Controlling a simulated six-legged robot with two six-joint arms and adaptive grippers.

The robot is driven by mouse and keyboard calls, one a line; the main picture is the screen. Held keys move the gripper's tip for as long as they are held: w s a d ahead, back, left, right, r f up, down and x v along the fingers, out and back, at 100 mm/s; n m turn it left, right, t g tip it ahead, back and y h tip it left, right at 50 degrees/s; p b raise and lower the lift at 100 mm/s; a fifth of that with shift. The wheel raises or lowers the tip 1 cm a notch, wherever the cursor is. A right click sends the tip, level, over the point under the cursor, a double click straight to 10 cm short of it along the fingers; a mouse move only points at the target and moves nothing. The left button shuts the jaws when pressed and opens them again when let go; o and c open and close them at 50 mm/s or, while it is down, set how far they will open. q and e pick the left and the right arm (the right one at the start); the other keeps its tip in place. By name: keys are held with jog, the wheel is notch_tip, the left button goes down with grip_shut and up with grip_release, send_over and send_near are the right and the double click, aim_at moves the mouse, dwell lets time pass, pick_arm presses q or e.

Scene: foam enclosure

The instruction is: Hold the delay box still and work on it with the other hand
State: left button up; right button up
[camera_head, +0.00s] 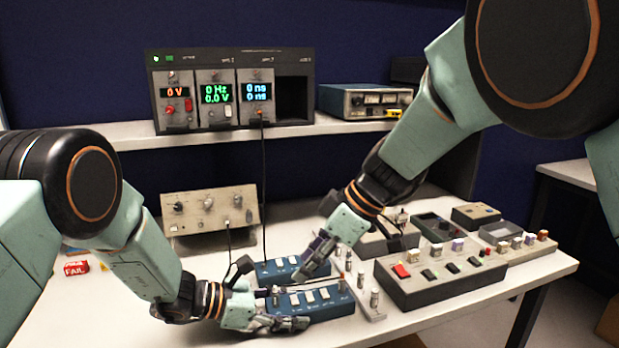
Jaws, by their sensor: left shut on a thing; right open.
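The delay box appears to be the front blue box (331,309), with a row of white switches on top, lying flat on the bench. My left gripper (274,309) is shut on its left end; its fingers hide that end. A similar blue box (268,269) lies just behind it. My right gripper (313,262) is open and empty, pointing down-left over the right part of the rear blue box, above and behind the front one. Whether its tips touch either box cannot be told.
A strip with metal posts (374,299) stands close right of the boxes. A grey switch panel (437,283) and several smaller boxes fill the right side. A beige unit (210,211) stands behind, with cables near the boxes. An instrument rack (231,90) is on the shelf. The front-left bench is fairly clear.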

jog(key=v, duration=0.3)
jog(key=shift+d, duration=0.2)
jog(key=shift+f, duration=0.1)
pick_arm(q)
jog(key=o, duration=1.6)
jog(key=shift+o, duration=0.2)
jog(key=shift+a, duration=0.1)
jog(key=v, duration=1.2)
jog(key=shift+r, duration=0.1)
